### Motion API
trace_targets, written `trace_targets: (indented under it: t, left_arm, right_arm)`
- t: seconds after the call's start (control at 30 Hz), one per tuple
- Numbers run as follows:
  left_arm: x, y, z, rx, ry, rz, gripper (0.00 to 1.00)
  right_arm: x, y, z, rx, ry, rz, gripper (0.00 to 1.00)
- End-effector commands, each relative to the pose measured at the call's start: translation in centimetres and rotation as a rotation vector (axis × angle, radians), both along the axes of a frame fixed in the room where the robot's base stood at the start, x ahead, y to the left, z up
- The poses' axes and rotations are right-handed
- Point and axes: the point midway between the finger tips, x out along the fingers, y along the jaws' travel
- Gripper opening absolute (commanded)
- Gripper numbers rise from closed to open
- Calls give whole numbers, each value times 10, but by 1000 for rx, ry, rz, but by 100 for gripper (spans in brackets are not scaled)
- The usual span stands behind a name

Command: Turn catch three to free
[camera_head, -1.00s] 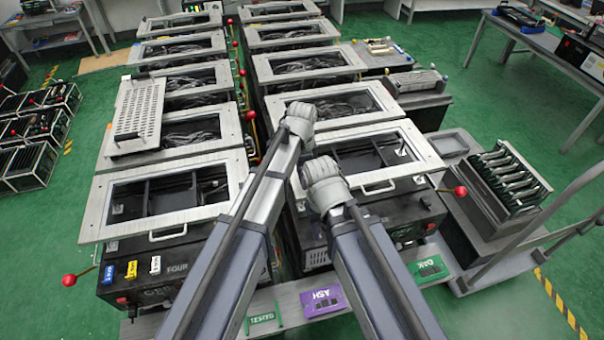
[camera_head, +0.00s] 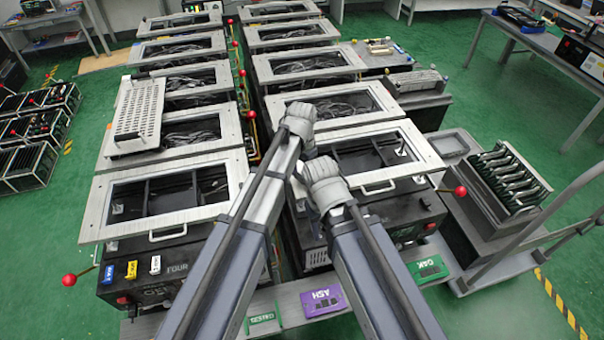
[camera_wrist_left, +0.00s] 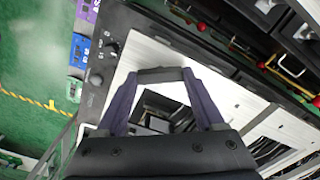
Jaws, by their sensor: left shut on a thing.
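My left gripper (camera_wrist_left: 161,76) shows in the left wrist view, its two dark fingers converging on a short dark bar over the pale frame of a lid (camera_wrist_left: 225,95). What the bar belongs to is hard to tell. In the head view my left wrist is above the gap between the two rows of units, and its fingertips are hidden. My right wrist is over the left edge of the near right unit's lid (camera_head: 427,150); its fingertips are also hidden. No label for catch three is readable. Red-knobbed levers (camera_wrist_left: 203,27) line the aisle in the wrist view.
The near left unit, marked FOUR, has a pale lid (camera_head: 95,212) and a red knob (camera_head: 69,280) at its left. Another red knob (camera_head: 460,191) is at right. A purple ASH block (camera_head: 323,301) and a green OAK block (camera_head: 428,269) lie in front. A rack (camera_head: 510,180) stands right.

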Motion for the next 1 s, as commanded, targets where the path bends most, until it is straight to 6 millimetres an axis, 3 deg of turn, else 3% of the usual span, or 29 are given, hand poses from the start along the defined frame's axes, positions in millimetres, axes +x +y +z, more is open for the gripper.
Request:
trace_targets:
  t: [0.6, 1.0]
  left_arm:
    - [0, 0, 0, -1, 1, 582, 14]
    - [0, 0, 0, -1, 0, 882, 14]
  right_arm:
    - [0, 0, 0, 0, 0, 0, 50]
    - [0, 0, 0, 0, 0, 0, 50]
